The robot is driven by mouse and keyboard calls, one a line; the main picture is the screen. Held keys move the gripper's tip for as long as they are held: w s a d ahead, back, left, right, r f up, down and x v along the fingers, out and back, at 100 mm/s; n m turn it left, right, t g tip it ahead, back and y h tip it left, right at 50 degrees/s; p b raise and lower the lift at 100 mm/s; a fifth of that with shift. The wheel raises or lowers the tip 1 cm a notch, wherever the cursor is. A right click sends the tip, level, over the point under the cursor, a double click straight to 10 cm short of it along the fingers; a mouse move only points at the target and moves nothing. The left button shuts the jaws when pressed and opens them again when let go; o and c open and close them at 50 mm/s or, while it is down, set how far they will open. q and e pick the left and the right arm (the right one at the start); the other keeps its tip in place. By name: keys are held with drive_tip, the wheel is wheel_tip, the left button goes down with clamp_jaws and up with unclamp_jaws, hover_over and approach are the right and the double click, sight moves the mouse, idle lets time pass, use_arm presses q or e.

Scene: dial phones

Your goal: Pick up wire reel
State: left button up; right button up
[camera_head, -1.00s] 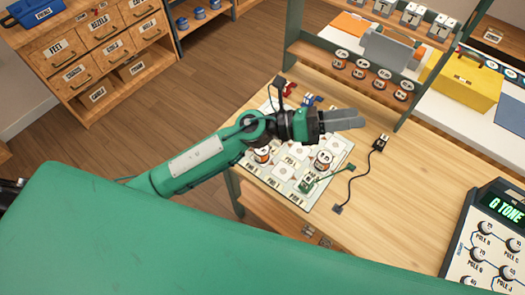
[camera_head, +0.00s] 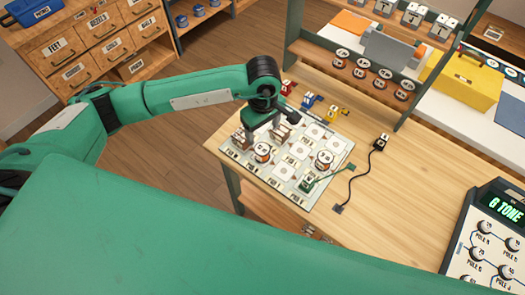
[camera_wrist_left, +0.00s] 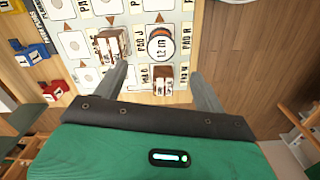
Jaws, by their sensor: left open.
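A round white reel with a dark-lettered label (camera_head: 262,152) stands on the printed pad mat (camera_head: 302,190), near its left part. In the left wrist view the reel (camera_wrist_left: 160,43) lies beyond the fingertips, roughly between their lines. A second similar reel (camera_head: 324,158) stands farther right on the mat. My left gripper (camera_head: 264,134) is open and points down over the left part of the mat, close to the first reel. In the left wrist view its two fingers (camera_wrist_left: 158,75) are spread apart, with no reel held. My right gripper is out of view.
Small brown blocks (camera_wrist_left: 107,45) and (camera_wrist_left: 160,80) stand beside the reel. Red, blue and yellow pieces (camera_head: 310,101) line the mat's far edge. A black cord (camera_head: 352,185) lies right of the mat. A shelf post (camera_head: 293,35) rises behind the mat; a dial panel (camera_head: 490,235) stands right.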

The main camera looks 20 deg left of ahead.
sight(262, 149)
use_arm(q)
wheel_tip(262, 149, down, 7)
drive_tip(key=shift+s+r+p, duration=0.1)
drive_tip(key=shift+p, duration=0.75)
wheel_tip(262, 149, down, 4)
drive_tip(key=p, duration=0.2)
drive_tip(key=shift+p, duration=0.35)
drive_tip(key=shift+f, duration=0.8)
drive_tip(key=c, duration=1.1)
